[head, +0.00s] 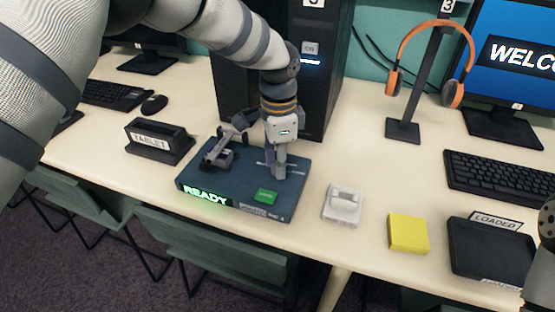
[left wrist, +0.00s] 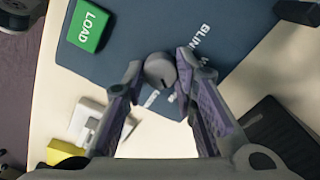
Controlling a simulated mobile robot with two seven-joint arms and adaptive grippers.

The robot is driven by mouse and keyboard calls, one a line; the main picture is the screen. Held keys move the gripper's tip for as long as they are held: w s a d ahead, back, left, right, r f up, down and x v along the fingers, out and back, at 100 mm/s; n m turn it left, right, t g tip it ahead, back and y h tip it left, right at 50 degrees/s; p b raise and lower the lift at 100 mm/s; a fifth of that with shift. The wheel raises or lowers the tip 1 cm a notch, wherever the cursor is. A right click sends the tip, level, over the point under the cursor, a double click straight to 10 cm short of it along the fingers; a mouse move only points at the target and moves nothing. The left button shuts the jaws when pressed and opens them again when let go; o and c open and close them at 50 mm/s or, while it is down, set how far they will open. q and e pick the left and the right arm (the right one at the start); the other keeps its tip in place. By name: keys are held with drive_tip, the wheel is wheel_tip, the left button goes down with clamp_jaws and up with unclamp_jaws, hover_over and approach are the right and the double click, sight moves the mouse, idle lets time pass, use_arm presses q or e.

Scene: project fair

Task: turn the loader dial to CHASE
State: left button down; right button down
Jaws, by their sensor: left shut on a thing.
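The loader (head: 240,205) is a dark blue box on the table, with a lit green READY sign on its front and a green LOAD button (head: 266,196). My left gripper (head: 281,168) points down onto its right rear part. In the left wrist view its fingers (left wrist: 160,72) are shut on the round grey dial (left wrist: 158,67), one on each side. White label letters on the top (left wrist: 200,35) are partly hidden by a finger; I cannot read CHASE or the dial's setting. In the head view the gripper hides the dial.
Right of the loader are a white block (head: 343,204), a yellow block (head: 408,234) and a black LOADED tray (head: 485,250). A black computer tower (head: 325,80) stands close behind.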

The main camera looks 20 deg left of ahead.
use_arm(q)
drive_tip(key=shift+n, duration=1.1)
drive_tip(key=c, duration=1.3)
unclamp_jaws()
wheel_tip(320, 180, up, 12)
drive_tip(key=shift+f, duration=0.1)
